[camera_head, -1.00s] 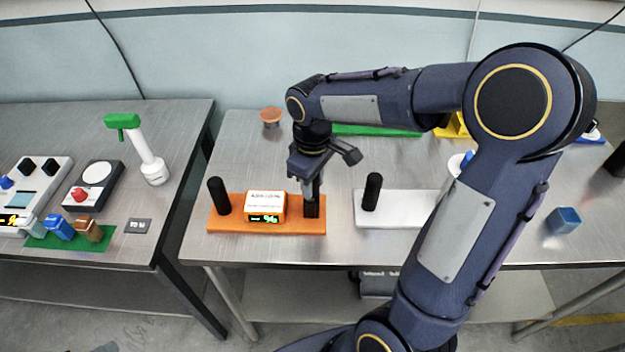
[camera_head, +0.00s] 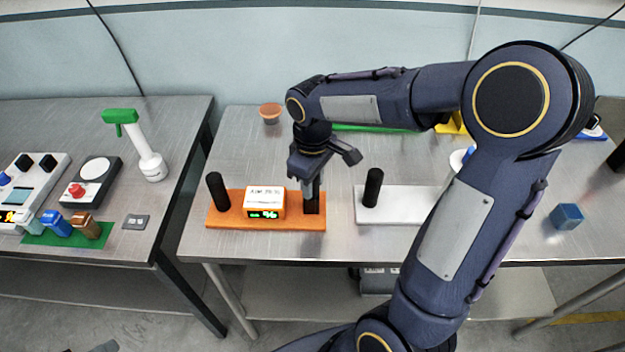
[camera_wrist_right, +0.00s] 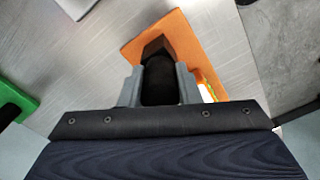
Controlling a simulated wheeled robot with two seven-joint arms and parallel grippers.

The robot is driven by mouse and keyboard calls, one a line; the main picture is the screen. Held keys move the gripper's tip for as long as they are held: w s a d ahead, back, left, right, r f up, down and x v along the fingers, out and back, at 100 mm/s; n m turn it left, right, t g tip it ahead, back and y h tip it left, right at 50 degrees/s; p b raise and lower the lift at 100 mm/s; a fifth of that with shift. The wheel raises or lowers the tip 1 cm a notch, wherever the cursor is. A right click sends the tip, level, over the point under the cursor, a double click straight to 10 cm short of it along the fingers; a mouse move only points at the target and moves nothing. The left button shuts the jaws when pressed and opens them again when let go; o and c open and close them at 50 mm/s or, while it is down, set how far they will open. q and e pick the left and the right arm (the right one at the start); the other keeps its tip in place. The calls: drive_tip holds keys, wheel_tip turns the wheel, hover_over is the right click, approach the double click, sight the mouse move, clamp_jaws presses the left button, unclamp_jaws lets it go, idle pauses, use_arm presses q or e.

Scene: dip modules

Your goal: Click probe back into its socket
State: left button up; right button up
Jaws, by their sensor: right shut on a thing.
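An orange base (camera_head: 240,222) lies on the middle table. It carries an upright black post at its left end (camera_head: 217,192), an orange box with a lit green display (camera_head: 264,204), and a dark block (camera_head: 312,204) at its right end, likely the socket. My right gripper (camera_head: 310,190) points down over that block. In the right wrist view its two grey fingers (camera_wrist_right: 160,85) are shut on a black piece, likely the probe (camera_wrist_right: 160,82), with the dark block (camera_wrist_right: 158,45) just beyond. The fingers hide whether the piece is inside the socket. My left gripper is out of view.
A white base with a black post (camera_head: 372,187) stands just right of the orange one. An orange cup (camera_head: 270,113) is behind, and a blue cube (camera_head: 567,216) is at right. The left table holds a green-headed white device (camera_head: 145,150). Bare table lies behind the orange base.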

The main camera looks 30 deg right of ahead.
drive_tip(key=shift+f, duration=0.1)
drive_tip(key=shift+c, duration=0.4)
drive_tip(key=o, duration=1.7)
drive_tip(key=shift+r+p, duration=3.85)
drive_tip(key=shift+r, duration=0.75)
drive_tip(key=s+a+r+m+t+y, duration=0.1)
drive_tip(key=s+a+m+t+y, duration=0.1)
drive_tip(key=s, duration=0.6)
drive_tip(key=s+a+r+m+t+y, duration=0.1)
drive_tip(key=s+a+r+m+t, duration=0.1)
drive_tip(key=s+m, duration=0.3)
drive_tip(key=s+t, duration=0.1)
drive_tip(key=s, duration=0.2)
drive_tip(key=shift+s+a+m+t+y+b, duration=0.15)
drive_tip(key=shift+s+m+t+y+b, duration=0.15)
drive_tip(key=shift+s+y+b, duration=0.1)
